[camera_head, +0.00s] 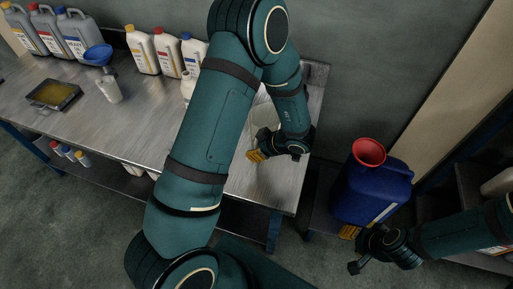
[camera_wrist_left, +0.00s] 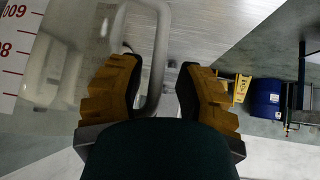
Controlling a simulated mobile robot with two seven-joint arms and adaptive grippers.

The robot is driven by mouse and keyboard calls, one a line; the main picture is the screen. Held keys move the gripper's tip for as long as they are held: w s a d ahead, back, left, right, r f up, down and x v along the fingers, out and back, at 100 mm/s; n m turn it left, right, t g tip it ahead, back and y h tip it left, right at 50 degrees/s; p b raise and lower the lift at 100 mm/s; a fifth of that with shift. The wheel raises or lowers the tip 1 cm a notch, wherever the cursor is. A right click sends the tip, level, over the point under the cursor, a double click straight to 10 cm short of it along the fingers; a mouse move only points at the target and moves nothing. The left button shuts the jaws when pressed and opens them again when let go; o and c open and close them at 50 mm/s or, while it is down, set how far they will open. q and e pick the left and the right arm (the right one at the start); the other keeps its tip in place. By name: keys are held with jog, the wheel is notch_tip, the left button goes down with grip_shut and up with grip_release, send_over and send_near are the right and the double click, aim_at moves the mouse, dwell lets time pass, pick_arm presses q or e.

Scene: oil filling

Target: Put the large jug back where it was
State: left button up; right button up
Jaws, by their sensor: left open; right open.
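The large jug is translucent, with red graduation marks. In the left wrist view the jug (camera_wrist_left: 48,72) fills the upper left, with its looped handle (camera_wrist_left: 158,60) between my left gripper's fingers. My left gripper (camera_wrist_left: 157,68) is open; I cannot tell whether a finger touches the handle. In the head view the jug (camera_head: 264,117) is pale, near the table's right end, and largely hidden by my left arm. My right gripper (camera_head: 352,249) is open at the lower right, by the base of a blue canister (camera_head: 368,188).
A red funnel (camera_head: 369,152) sits on the canister. On the metal table (camera_head: 140,122) are grey bottles (camera_head: 78,35), white bottles (camera_head: 168,50), a small bottle (camera_head: 110,90) under a blue funnel (camera_head: 98,55), and a dark tray (camera_head: 37,96). A yellow floor sign (camera_wrist_left: 241,88) stands near the blue canister.

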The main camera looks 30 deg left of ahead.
pick_arm(q)
jog(key=p+v, duration=0.2)
jog(key=v, duration=1)
jog(key=w+a+f+m+t+h, duration=0.1)
jog(key=w+f+m+t, duration=0.2)
jog(key=f+m+t, duration=0.1)
jog(key=s+d+f+m+h, duration=0.1)
jog(key=f+m+h, duration=0.1)
jog(key=s+d+f+m+h, duration=0.1)
jog(key=d+f+m+h, duration=0.1)
jog(key=f+m+h, duration=0.1)
jog(key=s+d+f+m+t+h, duration=0.1)
jog(key=d+f+m+h, duration=0.1)
jog(key=m, duration=0.1)
jog(key=shift+s+d+f+h, duration=0.1)
jog(key=shift+d+f+h, duration=0.1)
jog(key=shift+f+h, duration=0.1)
jog(key=s+d+m+h, duration=0.1)
jog(key=s, duration=0.1)
jog(key=s+d+f+m+g+h, duration=0.1)
jog(key=s+m, duration=0.1)
jog(key=s, duration=0.1)
jog(key=s+d+m+g+h, duration=0.1)
jog(key=s, duration=0.2)
jog(key=shift+d+f+m+h, duration=0.3)
jog(key=shift+d+f+m, duration=0.1)
jog(key=shift+s+d+m+g, duration=0.2)
jog(key=shift+s+m+g, duration=0.1)
jog(key=shift+s+g, duration=0.15)
